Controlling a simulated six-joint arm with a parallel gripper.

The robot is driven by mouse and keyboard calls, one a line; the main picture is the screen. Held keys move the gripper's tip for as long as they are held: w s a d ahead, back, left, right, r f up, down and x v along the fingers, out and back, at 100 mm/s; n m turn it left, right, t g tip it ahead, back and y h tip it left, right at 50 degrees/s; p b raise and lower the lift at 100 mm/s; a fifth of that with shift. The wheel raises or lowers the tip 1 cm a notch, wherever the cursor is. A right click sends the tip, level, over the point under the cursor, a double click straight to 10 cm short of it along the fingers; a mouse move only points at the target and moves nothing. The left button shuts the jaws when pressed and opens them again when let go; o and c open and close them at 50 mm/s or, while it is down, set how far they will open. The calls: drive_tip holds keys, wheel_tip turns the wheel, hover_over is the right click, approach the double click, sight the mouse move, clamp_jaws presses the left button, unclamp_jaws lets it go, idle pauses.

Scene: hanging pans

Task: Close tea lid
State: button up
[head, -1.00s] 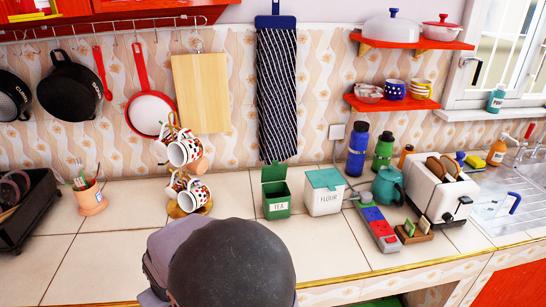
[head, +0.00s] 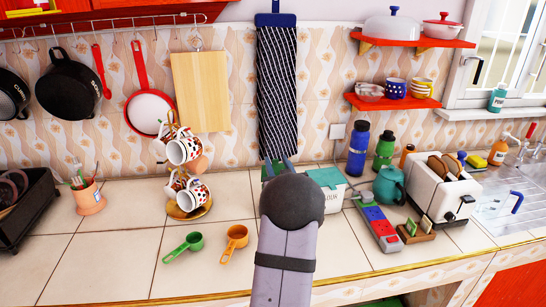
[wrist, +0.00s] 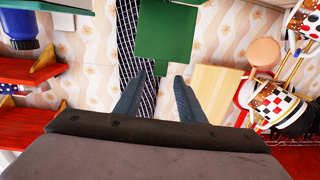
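The green tea lid (wrist: 168,38) shows in the wrist view as a flat panel at the top centre, standing up from the canister in front of the striped towel. My gripper (wrist: 159,78) is open and empty, its two fingers apart just below the lid's edge in that view. I cannot tell whether they touch it. In the head view my gripper (head: 277,166) points away toward the wall at the tea canister's place. My arm hides nearly all of the canister there, and only a sliver of green shows by the fingers.
The white flour canister (head: 327,190) with a teal lid stands just right of my gripper. Green (head: 184,246) and orange (head: 235,241) measuring cups lie left of my arm. A mug tree (head: 188,175) stands further left. The striped towel (head: 277,95) hangs behind.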

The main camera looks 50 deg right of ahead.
drive_tip(key=shift+d+f, duration=0.1)
drive_tip(key=shift+f, duration=0.15)
drive_tip(key=shift+r, duration=0.1)
drive_tip(key=shift+w+d, duration=0.15)
drive_tip(key=shift+w, duration=0.05)
drive_tip(key=p+x, duration=0.3)
drive_tip(key=x, duration=0.3)
drive_tip(key=shift+w+d, duration=0.2)
drive_tip(key=shift+w, duration=0.05)
clamp_jaws()
